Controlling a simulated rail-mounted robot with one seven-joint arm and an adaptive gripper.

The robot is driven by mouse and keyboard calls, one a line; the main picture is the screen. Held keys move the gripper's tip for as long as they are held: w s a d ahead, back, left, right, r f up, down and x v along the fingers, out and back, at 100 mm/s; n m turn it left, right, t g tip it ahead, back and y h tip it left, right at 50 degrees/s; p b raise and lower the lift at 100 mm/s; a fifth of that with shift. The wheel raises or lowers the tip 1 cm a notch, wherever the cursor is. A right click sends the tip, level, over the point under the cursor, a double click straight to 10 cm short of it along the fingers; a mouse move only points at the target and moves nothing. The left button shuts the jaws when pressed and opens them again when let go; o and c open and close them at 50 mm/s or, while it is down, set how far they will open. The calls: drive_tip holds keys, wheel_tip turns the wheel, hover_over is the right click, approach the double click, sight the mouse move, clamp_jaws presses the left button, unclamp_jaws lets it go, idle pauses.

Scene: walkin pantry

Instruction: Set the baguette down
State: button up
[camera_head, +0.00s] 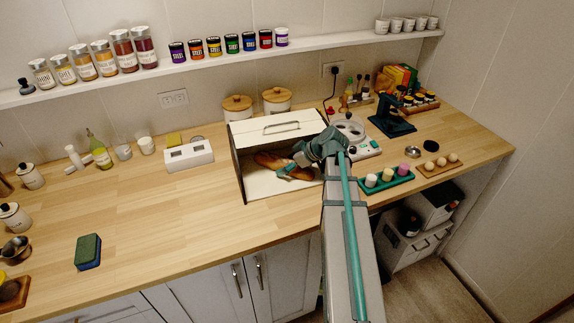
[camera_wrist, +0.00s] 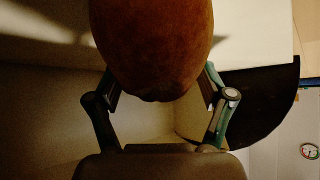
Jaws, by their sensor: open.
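The baguette (camera_head: 268,160) is brown and lies in the white bread box with its front open. Part of it is hidden by my gripper (camera_head: 297,162), which reaches into the box from the right. In the wrist view the brown rounded end of the baguette (camera_wrist: 152,45) fills the upper middle. The fingers of my gripper (camera_wrist: 160,92) are spread on either side of this end, open. I cannot tell whether either finger touches the crust.
The bread box (camera_head: 277,127) has a handled white lid and dark side walls. The counter's left middle is mostly clear.

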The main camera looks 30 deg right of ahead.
drive_tip(key=shift+r, duration=0.25)
drive_tip(key=shift+s+d+r, duration=0.1)
drive_tip(key=shift+s+d, duration=0.05)
drive_tip(key=shift+s, duration=0.05)
drive_tip(key=b+v, duration=0.2)
drive_tip(key=v, duration=0.9)
drive_tip(key=shift+s+r, duration=0.1)
drive_tip(key=shift+s, duration=0.05)
